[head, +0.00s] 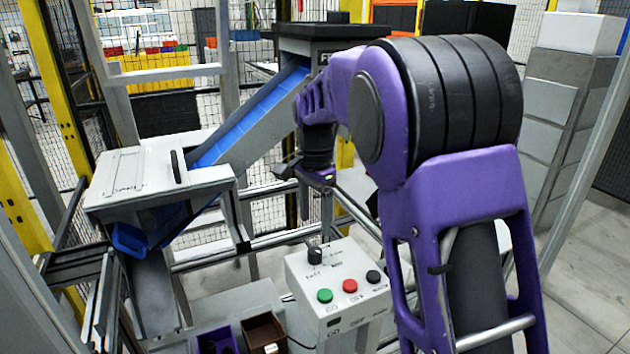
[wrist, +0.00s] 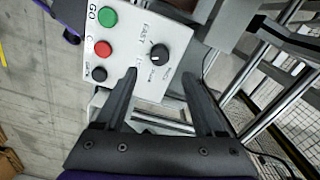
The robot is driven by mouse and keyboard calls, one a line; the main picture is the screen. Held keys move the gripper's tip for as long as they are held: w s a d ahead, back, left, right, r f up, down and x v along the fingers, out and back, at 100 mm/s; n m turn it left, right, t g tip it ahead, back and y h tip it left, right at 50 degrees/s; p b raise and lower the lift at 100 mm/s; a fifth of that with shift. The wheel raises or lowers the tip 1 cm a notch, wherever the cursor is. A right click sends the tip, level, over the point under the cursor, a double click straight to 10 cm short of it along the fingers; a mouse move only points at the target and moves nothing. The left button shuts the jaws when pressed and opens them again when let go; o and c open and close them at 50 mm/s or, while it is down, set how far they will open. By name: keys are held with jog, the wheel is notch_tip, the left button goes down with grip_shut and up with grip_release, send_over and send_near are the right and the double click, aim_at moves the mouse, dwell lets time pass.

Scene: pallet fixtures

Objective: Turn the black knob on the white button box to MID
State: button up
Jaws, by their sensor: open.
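The white button box (head: 340,307) stands in front of me in the head view. Its black knob (head: 315,254) is at the back left of the top face, with small labels around it. In the wrist view the box (wrist: 122,30) fills the upper middle, and the knob (wrist: 159,53) shows as a round black dial. Which label its pointer faces is too small to tell. My gripper (wrist: 160,76) is open and empty. Its two fingers point at the box, with the knob between and just beyond the fingertips, apparently not touched. In the head view my arm partly hides the fingers.
Green (head: 325,296), red (head: 350,286) and black (head: 373,277) buttons sit beside the knob. A grey chute with a blue slide (head: 250,118) and metal rails stand behind and left. A brown bin (head: 263,333) and a purple bin (head: 217,342) are left of the box.

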notch_tip(320, 180, up, 9)
jog(key=shift+r, duration=0.2)
dwell(0.3)
